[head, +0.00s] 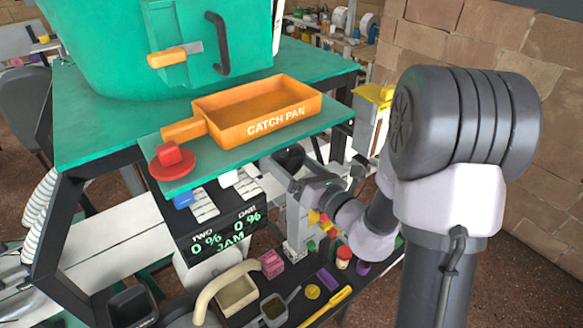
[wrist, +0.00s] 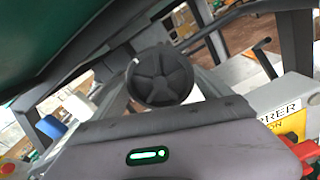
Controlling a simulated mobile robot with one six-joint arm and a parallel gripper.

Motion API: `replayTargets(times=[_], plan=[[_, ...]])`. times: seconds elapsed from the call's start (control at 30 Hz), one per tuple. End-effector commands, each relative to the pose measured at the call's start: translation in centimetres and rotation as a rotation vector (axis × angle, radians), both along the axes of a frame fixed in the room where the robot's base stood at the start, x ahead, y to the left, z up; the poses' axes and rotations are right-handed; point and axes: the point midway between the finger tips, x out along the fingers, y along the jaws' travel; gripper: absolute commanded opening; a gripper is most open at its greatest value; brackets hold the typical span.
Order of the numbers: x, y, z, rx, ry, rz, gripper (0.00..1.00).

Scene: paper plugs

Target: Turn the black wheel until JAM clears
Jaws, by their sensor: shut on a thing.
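The black wheel (wrist: 160,76) is a round, spoked dish in the middle of the wrist view. My gripper (wrist: 158,58) is shut on it, one grey finger on each side. In the head view, my gripper (head: 286,172) reaches under the green shelf, and the wheel is hard to make out there. A black display panel (head: 226,236) below the shelf reads TWO 0 %, ONE 0 % and JAM in green letters.
An orange catch pan (head: 212,127) sits on the green shelf (head: 330,122), beside a red knob (head: 170,160). A yellow-topped unit (head: 374,93) stands right of my gripper. Blocks, jars and a yellow tool (head: 328,303) lie on the dark lower bench.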

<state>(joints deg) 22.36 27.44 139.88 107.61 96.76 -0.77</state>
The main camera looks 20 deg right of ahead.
Motion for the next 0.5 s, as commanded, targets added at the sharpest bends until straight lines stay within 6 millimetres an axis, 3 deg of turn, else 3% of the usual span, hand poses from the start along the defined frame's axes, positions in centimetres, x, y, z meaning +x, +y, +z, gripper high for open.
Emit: replayTargets(times=[0.5], plan=[[-0.01, -0.01, -0.33, -0.309, -0.112, 0.0, 0.46]])
